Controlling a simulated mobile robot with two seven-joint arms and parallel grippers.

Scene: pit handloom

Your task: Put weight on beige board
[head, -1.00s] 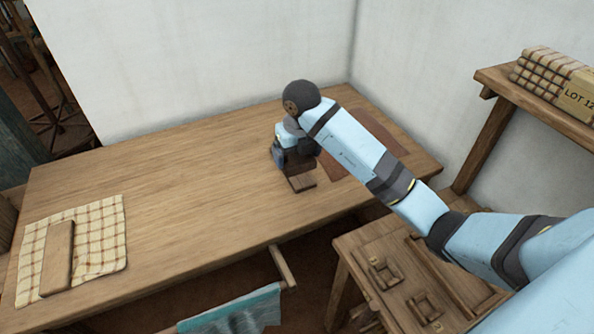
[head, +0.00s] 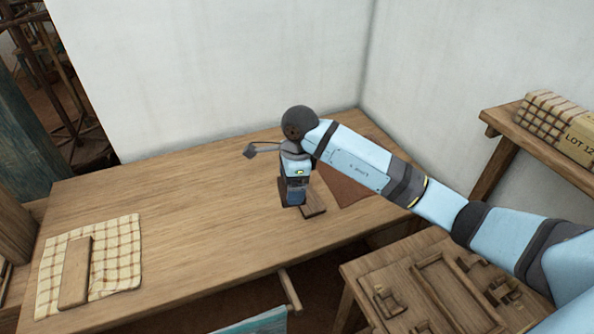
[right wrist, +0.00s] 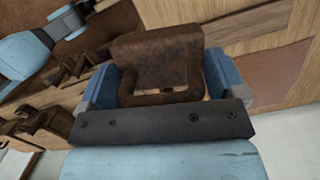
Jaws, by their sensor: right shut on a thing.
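The weight (right wrist: 155,50) is a rusty brown block with a loop handle, between the blue fingers of my right gripper (right wrist: 160,90) in the right wrist view. The gripper is shut on it. In the head view my right gripper (head: 295,190) points down over the far right of the table and hides most of the weight. I cannot tell how far the weight is above the surface. A beige-brown board (head: 75,272) lies flat on a checked cloth at the left end of the table, well away from the gripper. My left gripper is not in view.
A small flat brown piece (head: 313,204) shows beside my right gripper. The middle of the wooden table (head: 190,205) is clear. A lower bench (head: 415,275) with wooden parts and a shelf with a wrapped bundle (head: 560,125) stand right.

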